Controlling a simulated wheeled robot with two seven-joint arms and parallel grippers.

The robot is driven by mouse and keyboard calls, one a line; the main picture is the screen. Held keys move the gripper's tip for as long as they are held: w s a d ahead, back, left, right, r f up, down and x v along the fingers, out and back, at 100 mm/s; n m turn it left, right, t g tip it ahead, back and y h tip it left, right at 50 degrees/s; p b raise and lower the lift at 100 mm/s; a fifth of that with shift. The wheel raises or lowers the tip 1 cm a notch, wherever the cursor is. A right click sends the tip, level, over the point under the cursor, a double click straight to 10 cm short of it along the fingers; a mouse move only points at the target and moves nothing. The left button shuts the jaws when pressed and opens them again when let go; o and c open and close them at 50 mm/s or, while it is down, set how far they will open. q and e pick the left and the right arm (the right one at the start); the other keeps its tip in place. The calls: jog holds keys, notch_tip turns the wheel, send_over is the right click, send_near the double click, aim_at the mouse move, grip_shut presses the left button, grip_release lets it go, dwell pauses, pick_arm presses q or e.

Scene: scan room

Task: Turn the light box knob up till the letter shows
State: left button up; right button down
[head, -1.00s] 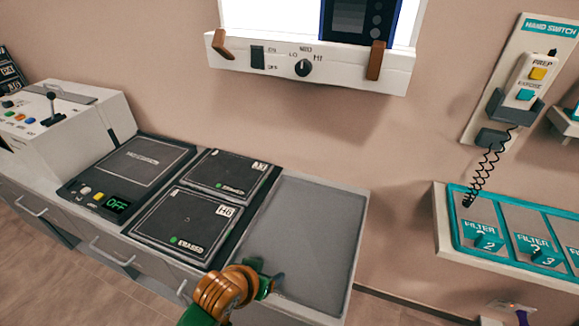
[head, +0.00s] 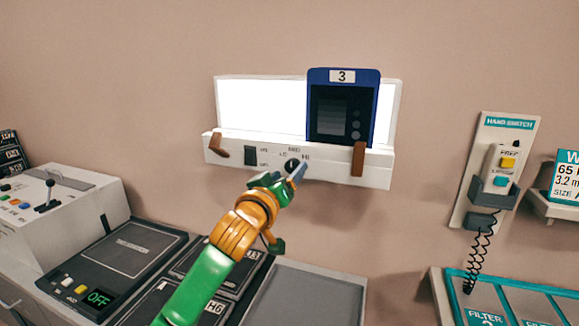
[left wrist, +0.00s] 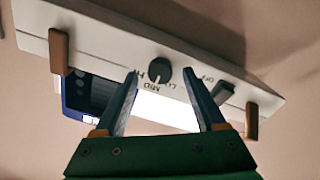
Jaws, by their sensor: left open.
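The light box (head: 225,148) hangs on the wall with its panel lit white. Its dark round knob (head: 291,164) sits on the front ledge among LO, MID and HI marks. It also shows in the left wrist view (left wrist: 161,76); I cannot tell its exact setting. A blue-framed film (head: 342,107) labelled 3 stands on the light box; I see grey steps and dots on it, no readable letter. My left gripper (head: 284,180) is open just below and in front of the knob. In the left wrist view its fingers (left wrist: 161,84) appear on either side of the knob; contact is unclear.
A black rocker switch (head: 250,155) is left of the knob. Brown clips (head: 358,158) are at the ledge ends. A hand switch (head: 495,170) hangs at right above a filter tray (head: 440,290). A counter with a console (head: 60,215) and black plates stands below left.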

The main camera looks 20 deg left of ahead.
pick_arm(q)
jog(key=shift+w, duration=0.95)
grip_shut()
